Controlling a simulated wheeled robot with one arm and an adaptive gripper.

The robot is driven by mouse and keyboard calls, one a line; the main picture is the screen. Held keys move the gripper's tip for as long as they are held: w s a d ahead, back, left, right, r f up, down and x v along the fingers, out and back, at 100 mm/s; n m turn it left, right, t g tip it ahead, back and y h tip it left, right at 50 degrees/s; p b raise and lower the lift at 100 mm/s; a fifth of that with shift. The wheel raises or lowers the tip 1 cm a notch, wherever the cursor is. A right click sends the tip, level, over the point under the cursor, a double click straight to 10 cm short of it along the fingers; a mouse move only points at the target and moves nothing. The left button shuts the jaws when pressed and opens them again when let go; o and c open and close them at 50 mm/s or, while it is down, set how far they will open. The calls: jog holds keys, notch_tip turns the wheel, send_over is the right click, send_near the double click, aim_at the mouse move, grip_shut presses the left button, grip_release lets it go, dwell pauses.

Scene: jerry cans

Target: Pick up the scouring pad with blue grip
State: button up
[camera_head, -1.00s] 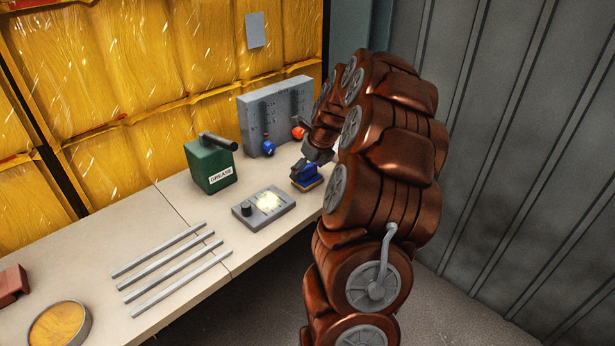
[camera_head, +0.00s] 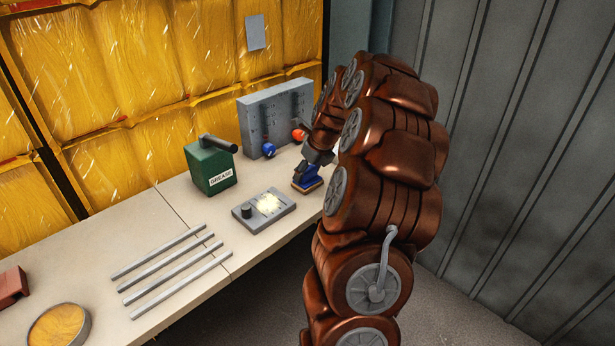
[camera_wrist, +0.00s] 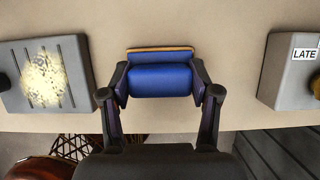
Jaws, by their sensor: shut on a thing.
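The scouring pad with blue grip (camera_head: 307,177) is at the right part of the bench, with a blue body and a tan-orange edge at its base. In the wrist view the pad (camera_wrist: 160,79) sits between the two fingers, with the tan strip along its far side. My gripper (camera_wrist: 160,90) is shut on the blue grip, one finger against each end. In the head view my gripper (camera_head: 311,168) reaches down onto the pad from above. I cannot tell whether the pad's underside touches the bench.
The bench (camera_head: 150,215) holds a grey box with a knob and pale patch (camera_head: 264,211), a green grease can (camera_head: 210,166), several metal rods (camera_head: 172,265) and a round tin (camera_head: 58,326). A grey panel (camera_head: 270,115) with blue and red knobs stands behind.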

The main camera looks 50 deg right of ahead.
jog(key=shift+r, duration=1.7)
jog(key=s+a+b, duration=0.1)
jog(key=s+a, duration=0.3)
jog(key=a, duration=0.3)
jog(key=s+a+r, duration=0.1)
jog(key=s+a, duration=0.2)
jog(key=a, duration=0.4)
jog(key=shift+s+r+b, duration=0.3)
jog(key=shift+s+b, duration=0.05)
jog(key=o, duration=0.5)
jog(key=shift+c, duration=1.6)
